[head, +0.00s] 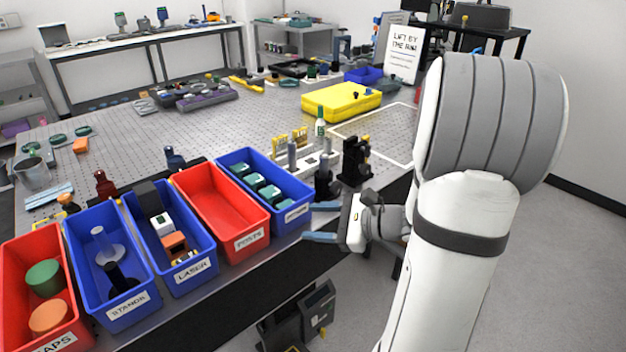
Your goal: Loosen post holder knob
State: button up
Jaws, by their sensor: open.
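A black post holder (325,185) stands upright on the table's front edge, right of the blue bin. A second black mount (356,162) stands just behind it to the right. I cannot make out which small part is the knob at this size. My gripper (309,222) is in front of and below these, off the table's front edge. Its two blue-grey fingers point left, spread apart with nothing between them. It appears apart from the post holder.
Along the front edge stand a blue bin (309,212) with teal parts, a red bin (265,236), a blue bin (205,268) labelled LASER and more bins to the left. A yellow case (341,103) lies on the perforated table (230,145). The table's middle is mostly clear.

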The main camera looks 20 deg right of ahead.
aim_at(339, 189)
jog(key=w+d+f+m+t+h, duration=0.1)
jog(key=d+m+t+h, duration=0.1)
jog(key=d+m+t, duration=0.35)
jog(key=w+d+f+m+t+h, duration=0.1)
jog(key=w+d+m+t+h, duration=0.15)
jog(key=d, duration=0.55)
jog(key=shift+g, duration=0.5)
jog(key=x, duration=0.7)
jog(key=shift+a+f, duration=0.1)
